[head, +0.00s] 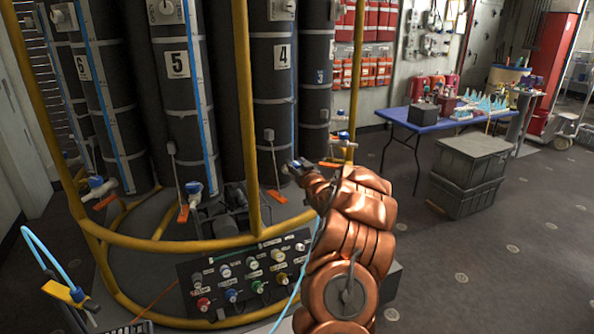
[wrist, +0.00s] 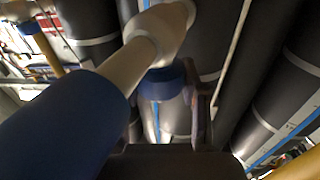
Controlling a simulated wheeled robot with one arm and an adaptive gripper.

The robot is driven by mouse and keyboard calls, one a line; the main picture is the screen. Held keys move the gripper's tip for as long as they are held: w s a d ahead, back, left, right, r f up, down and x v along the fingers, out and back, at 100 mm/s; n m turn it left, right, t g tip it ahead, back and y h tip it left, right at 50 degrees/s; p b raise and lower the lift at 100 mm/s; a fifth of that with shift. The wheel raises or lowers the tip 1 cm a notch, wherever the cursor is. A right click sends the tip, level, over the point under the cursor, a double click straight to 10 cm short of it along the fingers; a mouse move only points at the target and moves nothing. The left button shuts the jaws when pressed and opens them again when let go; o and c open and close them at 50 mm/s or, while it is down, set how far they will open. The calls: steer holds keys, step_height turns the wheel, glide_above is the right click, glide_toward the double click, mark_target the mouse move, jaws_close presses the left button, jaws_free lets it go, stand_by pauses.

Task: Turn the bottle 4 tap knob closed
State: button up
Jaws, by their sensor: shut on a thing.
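Bottle 4 (head: 275,95) is a tall dark cylinder with a white number label, behind the yellow rail. My gripper (head: 297,166) is at its lower right side, at the end of my copper-coloured arm. In the wrist view, a white pipe runs from a large blue sleeve (wrist: 55,135) to a white fitting (wrist: 172,25). The blue tap knob (wrist: 161,83) sits below that fitting. One dark finger of my gripper (wrist: 180,110) shows along the knob's right side; the other is hidden behind the sleeve. My gripper is shut on the knob. The knob's turn angle cannot be told.
A yellow rail (head: 245,110) stands in front of the bottles. Bottle 5 (head: 180,105) is to the left, with its own blue-and-white tap (head: 194,188). A panel of coloured knobs (head: 245,276) is low in front. Grey crates (head: 468,160) and a blue table (head: 425,122) stand right.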

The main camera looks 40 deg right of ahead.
steer(key=shift+f+m+g+h+b, duration=0.25)
steer(key=shift+m+g+h+b, duration=0.55)
steer(key=shift+b, duration=1.65)
steer(key=shift+r+h+b, duration=0.15)
steer(key=shift+h+b, duration=0.45)
steer(key=shift+b, duration=0.35)
steer(key=shift+r+m+g+h+b, duration=0.1)
steer(key=shift+m+g+h+b, duration=0.4)
steer(key=shift+m+h+b, duration=0.25)
steer(key=shift+r+m+g+h+p, duration=0.15)
steer(key=shift+m+g+h+p, duration=0.15)
steer(key=shift+m+h, duration=0.05)
steer(key=shift+r+m+g+h+p, duration=0.2)
steer(key=shift+m+g+h+p, duration=0.35)
steer(key=shift+p, duration=0.25)
steer(key=m+g+h+p, duration=0.1)
steer(key=g+h+p, duration=0.1)
steer(key=p, duration=0.2)
steer(key=shift+w+a+r+m+p, duration=0.1)
steer(key=shift+m+p, duration=0.25)
steer(key=shift+p, duration=0.05)
steer(key=m+g+p, duration=0.1)
steer(key=p, duration=0.1)
steer(key=m+g+h+p, duration=0.1)
steer(key=g+p, duration=0.1)
steer(key=shift+f+p, duration=0.2)
steer(key=shift+p, duration=0.1)
steer(key=shift+f+h, duration=0.1)
steer(key=shift+h, duration=0.15)
